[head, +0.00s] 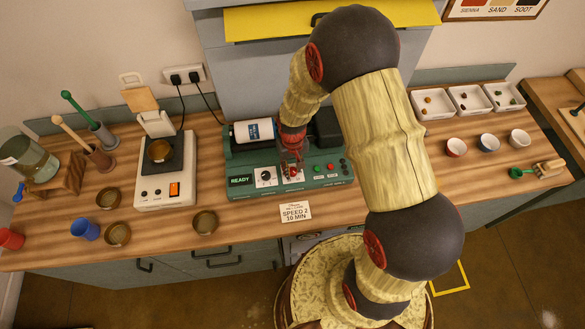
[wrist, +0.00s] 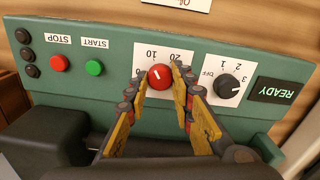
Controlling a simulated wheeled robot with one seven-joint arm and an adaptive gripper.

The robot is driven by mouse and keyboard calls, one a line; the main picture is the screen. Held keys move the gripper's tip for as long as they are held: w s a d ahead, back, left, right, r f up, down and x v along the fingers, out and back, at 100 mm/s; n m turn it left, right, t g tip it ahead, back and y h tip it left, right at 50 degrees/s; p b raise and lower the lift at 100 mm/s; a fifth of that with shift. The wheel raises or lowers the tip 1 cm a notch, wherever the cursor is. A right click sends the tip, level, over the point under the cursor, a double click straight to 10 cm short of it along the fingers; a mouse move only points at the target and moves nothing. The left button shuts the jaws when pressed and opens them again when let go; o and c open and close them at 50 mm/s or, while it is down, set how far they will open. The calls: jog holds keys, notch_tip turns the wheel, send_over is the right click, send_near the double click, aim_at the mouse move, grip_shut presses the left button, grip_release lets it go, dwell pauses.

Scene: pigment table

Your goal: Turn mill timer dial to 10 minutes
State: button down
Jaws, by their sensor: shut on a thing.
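The mill (head: 320,172) is a green machine on the bench with a front control panel. Its timer dial is a red knob (wrist: 160,77) on a white plate marked 10 and 20, upside down in the wrist view. A white pointer line on the knob tilts up and left there, towards the 10 mark. My gripper (wrist: 159,88) is shut on the red knob, with a finger on each side. In the head view my gripper (head: 291,163) reaches down to the panel and partly hides the dial. The black speed knob (wrist: 228,86) sits beside it, not touched.
A card (head: 296,212) in front of the mill reads SPEED 2, 10 MIN. Red (wrist: 60,63) and green (wrist: 94,67) buttons, marked STOP and START, sit near the dial. A scale (head: 166,185) stands left; small bowls (head: 456,147) and white trays (head: 432,104) stand right.

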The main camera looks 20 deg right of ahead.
aim_at(292, 170)
jog(key=shift+m, duration=0.4)
jog(key=c, duration=1.5)
grip_release()
jog(key=shift+r, duration=0.1)
notch_tip(292, 170, up, 12)
